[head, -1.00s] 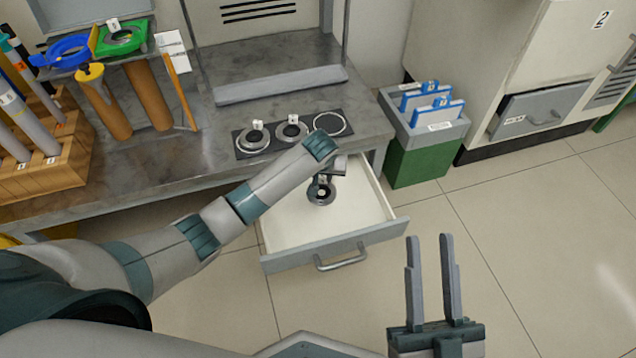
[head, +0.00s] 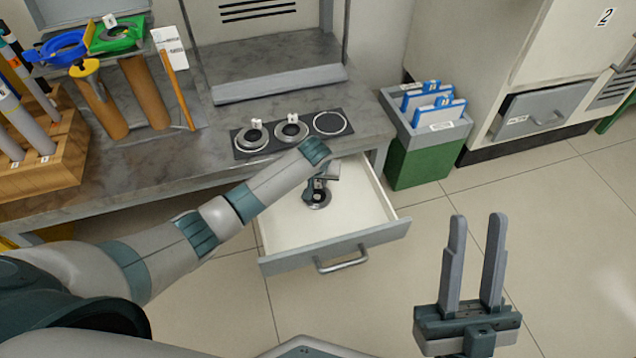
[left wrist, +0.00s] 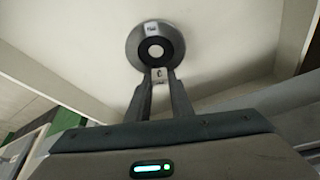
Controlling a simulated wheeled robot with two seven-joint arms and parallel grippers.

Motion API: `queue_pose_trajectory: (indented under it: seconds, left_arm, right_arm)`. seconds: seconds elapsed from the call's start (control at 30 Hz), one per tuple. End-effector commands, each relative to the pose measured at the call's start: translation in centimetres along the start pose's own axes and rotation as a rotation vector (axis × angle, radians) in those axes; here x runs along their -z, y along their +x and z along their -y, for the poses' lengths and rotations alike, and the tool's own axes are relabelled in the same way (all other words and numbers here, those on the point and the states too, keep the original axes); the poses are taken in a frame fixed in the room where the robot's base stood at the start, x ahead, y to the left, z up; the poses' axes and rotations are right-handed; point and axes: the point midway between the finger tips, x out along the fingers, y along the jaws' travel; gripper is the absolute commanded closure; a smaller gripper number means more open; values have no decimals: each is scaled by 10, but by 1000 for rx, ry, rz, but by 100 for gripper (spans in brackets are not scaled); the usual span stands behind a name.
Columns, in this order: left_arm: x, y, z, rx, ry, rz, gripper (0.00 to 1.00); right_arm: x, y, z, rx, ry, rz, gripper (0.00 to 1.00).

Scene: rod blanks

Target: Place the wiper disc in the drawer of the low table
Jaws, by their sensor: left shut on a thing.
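The wiper disc (head: 317,203) is a dark round disc with a hole, a pale centre and a small white label. It is within the open drawer (head: 280,235) of the grey low table (head: 150,165). My left gripper (head: 318,187) reaches over the drawer and is shut on the disc's near edge. The left wrist view shows the disc (left wrist: 135,42) at the fingertips (left wrist: 160,78), above or on the pale drawer floor; I cannot tell if it touches. My right gripper (head: 476,220) is open and empty, right of the drawer.
A dark mat (head: 240,150) on the table holds two discs and an empty ring mark. A green-and-grey bin (head: 420,160) stands right of the table.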

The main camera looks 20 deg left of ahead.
Motion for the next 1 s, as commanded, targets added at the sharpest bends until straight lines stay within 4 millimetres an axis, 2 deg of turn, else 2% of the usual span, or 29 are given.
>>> queue_pose_trajectory:
  seconds: [0.47,0.5,0.57,1.0]
  left_arm:
    - [-2,5,0,-1,-1,-1,100]
    - [-2,6,0,-1,-1,-1,76]
    - [-2,6,0,-1,0,-2,62]
    - [0,2,0,0,0,-2,62]
  right_arm:
    - [2,1,-1,0,-3,-15,69]
    - [2,1,-1,0,-3,-14,69]
    - [2,1,-1,-1,-2,-13,69]
    - [2,0,-1,-1,-2,-13,69]
